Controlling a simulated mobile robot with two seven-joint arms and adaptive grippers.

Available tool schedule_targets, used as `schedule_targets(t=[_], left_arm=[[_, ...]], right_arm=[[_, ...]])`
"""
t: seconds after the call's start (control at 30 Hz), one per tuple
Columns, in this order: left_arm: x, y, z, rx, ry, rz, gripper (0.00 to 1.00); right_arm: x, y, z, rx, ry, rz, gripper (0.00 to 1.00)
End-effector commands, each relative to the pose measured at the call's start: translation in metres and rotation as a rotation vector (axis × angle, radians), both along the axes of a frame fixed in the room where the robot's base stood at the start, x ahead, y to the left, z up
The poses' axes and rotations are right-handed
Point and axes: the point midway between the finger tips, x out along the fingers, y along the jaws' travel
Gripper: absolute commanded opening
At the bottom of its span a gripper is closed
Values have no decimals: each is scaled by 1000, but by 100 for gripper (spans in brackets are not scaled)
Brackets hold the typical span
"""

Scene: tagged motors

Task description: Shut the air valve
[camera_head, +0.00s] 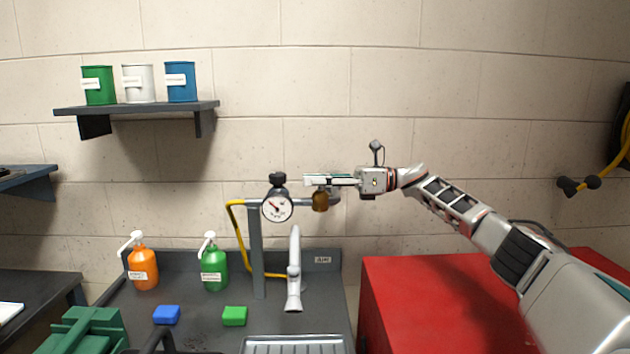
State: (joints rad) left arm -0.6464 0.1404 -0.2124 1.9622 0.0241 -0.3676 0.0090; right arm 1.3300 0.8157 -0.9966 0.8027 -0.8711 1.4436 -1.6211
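The air line runs across the wall above the sink counter, with a round white pressure gauge (277,207) and a black knob (278,179) on top of it. To the right of the gauge a brass fitting (320,201) hangs on the line. I cannot make out a valve handle; my gripper covers the spot just above the brass fitting. My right gripper (312,181) comes in from the right, level, fingers pointing left, just above or in front of that fitting. Whether it touches anything, and the gap between its fingers, cannot be told. My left gripper is out of view.
A yellow hose (238,235) drops from the line beside a grey post (257,255). A faucet (294,265) stands below the gripper. Orange (142,265) and green (214,266) pump bottles stand left. A red cabinet (430,300) is under my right arm. A shelf (140,108) holds cans.

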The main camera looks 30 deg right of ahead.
Motion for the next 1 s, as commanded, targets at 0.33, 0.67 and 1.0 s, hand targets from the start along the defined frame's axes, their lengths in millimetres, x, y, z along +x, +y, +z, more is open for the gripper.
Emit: schedule_targets(t=[0.33, 0.67, 1.0], left_arm=[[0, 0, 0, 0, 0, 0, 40], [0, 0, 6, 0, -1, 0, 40], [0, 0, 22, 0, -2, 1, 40]], right_arm=[[0, 0, 0, 0, 0, -2, 0], [-1, 0, 0, -1, 0, -65, 0], [1, -1, 1, -2, 0, -244, 0]])
